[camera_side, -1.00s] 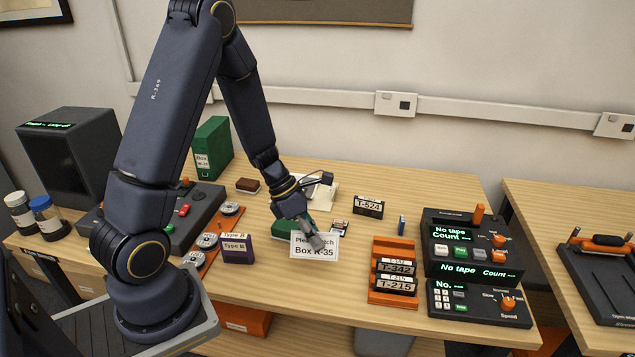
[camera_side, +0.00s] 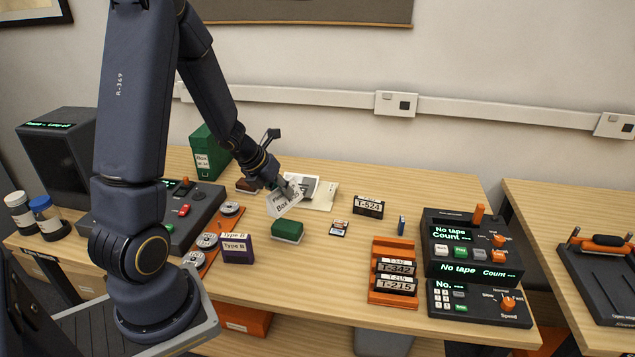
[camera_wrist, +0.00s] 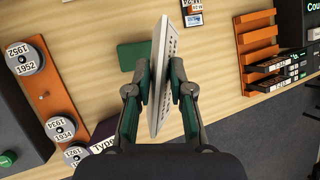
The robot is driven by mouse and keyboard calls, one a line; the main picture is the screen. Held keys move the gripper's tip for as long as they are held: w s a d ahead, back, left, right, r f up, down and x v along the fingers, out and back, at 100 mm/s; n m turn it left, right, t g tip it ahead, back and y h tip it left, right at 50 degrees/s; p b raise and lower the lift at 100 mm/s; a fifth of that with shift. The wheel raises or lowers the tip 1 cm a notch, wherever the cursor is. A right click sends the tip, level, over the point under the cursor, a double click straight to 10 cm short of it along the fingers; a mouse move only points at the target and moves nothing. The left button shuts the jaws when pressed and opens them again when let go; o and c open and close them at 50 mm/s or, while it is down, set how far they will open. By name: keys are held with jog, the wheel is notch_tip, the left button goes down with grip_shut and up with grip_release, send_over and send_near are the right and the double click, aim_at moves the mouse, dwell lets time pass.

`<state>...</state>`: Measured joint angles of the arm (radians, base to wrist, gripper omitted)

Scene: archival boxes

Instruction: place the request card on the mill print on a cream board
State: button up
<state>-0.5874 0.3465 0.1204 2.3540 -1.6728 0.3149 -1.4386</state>
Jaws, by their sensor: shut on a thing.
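The request card (camera_side: 284,204) is white with black print; part of its text reads "Box". My gripper (camera_side: 290,189) is shut on it and holds it tilted above the table. In the wrist view the card (camera_wrist: 165,65) stands nearly edge-on between the fingers of my gripper (camera_wrist: 159,90). A cream board (camera_side: 325,199) lies flat on the table just behind and right of the card. A grey picture (camera_side: 311,184) shows on or beside it; the gripper and card partly hide this area, so I cannot make out the mill.
A green block (camera_side: 287,229) stands in front of the card. A small labelled item (camera_side: 339,228) and a T-524 cassette (camera_side: 369,207) lie to the right. A purple Type B box (camera_side: 237,248) is front left. An orange rack (camera_side: 393,300) and control boxes stand right.

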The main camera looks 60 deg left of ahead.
jog(key=w+a+n+g+y, duration=0.1)
jog(key=w+a+n+y, duration=0.25)
jog(key=a, duration=0.55)
send_near(305, 190)
jog(key=shift+w+a+r+n+h, duration=0.1)
jog(key=shift+w+a+n+h, duration=0.05)
jog(key=shift+a+n+h, duration=0.25)
jog(key=shift+w+f, duration=0.15)
jog(key=shift+f, duration=1.6)
jog(key=shift+f, duration=0.1)
jog(key=o, duration=0.7)
jog(key=shift+o, duration=0.2)
